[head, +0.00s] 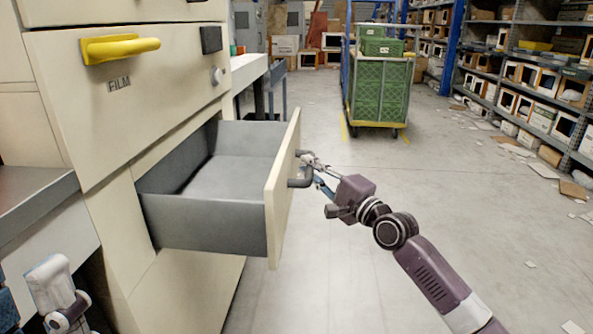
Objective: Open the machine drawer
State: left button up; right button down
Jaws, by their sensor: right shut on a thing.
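The machine drawer (205,218) is pulled well out of the cream machine (130,110) at the left. Its grey inside looks empty, and its cream front panel (284,190) faces right. A dark handle (298,182) sticks out from the panel. My right gripper (312,165) is shut on the handle, its arm reaching in from the lower right. The fingertips are small and partly merge with the handle. Part of my left arm (55,290) shows at the lower left corner, and its gripper fingers are not visible.
A yellow handle (120,48) sits on the machine above the drawer, over the word FILM. A grey bench (35,200) adjoins at the left. A trolley of green crates (380,90) stands at the back. Racks (530,80) line the right, with papers scattered near them. The middle floor is clear.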

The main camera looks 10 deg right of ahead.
jog(key=shift+d+f, duration=0.1)
jog(key=c, duration=1.9)
grip_release()
jog(key=shift+s, duration=0.1)
jog(key=shift+v, duration=5.95)
